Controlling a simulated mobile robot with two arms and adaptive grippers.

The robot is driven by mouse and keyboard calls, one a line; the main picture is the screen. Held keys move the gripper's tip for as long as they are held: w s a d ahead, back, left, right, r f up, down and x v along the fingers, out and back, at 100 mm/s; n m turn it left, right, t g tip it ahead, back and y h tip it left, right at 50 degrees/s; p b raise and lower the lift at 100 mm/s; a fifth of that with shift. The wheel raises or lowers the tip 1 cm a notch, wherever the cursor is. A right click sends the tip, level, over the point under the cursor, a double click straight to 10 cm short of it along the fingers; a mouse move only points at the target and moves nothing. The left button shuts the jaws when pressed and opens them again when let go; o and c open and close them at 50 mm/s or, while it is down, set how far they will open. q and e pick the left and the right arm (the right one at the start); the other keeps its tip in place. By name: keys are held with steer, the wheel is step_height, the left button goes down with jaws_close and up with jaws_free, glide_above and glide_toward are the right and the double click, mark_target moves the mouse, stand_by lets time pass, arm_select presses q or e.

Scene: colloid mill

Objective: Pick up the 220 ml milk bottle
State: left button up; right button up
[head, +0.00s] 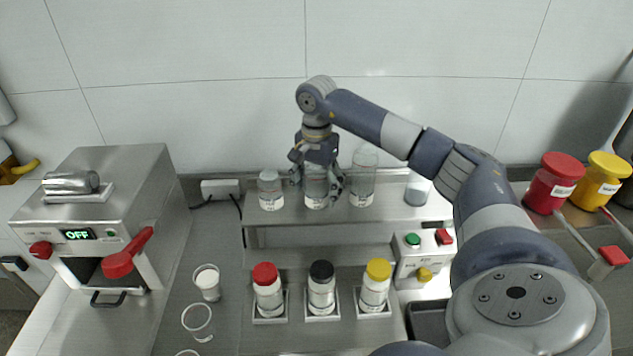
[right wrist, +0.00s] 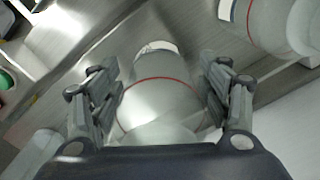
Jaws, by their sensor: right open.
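Three clear bottles with white labels stand upright on the raised steel shelf: a short one (head: 270,190), a middle one (head: 316,190) and a taller one (head: 363,180). The label print is too small to read, so I cannot tell which is the 220 ml one. My right gripper (head: 316,183) points down over the middle bottle, open, with a finger on either side. In the right wrist view the bottle (right wrist: 160,95), with a red ring line, lies between the open fingers (right wrist: 162,90), with gaps at both sides. The gripper hides its top in the head view.
The taller bottle stands close to the right of the gripper; a neighbouring bottle (right wrist: 275,25) also shows in the wrist view. A small cup (head: 417,192) is farther right. Bottles with red (head: 265,275), black (head: 321,272) and yellow (head: 378,270) caps stand below, in front of the shelf.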

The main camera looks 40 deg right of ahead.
steer(key=c, duration=1)
steer(key=shift+o, duration=0.2)
steer(key=shift+r, duration=0.1)
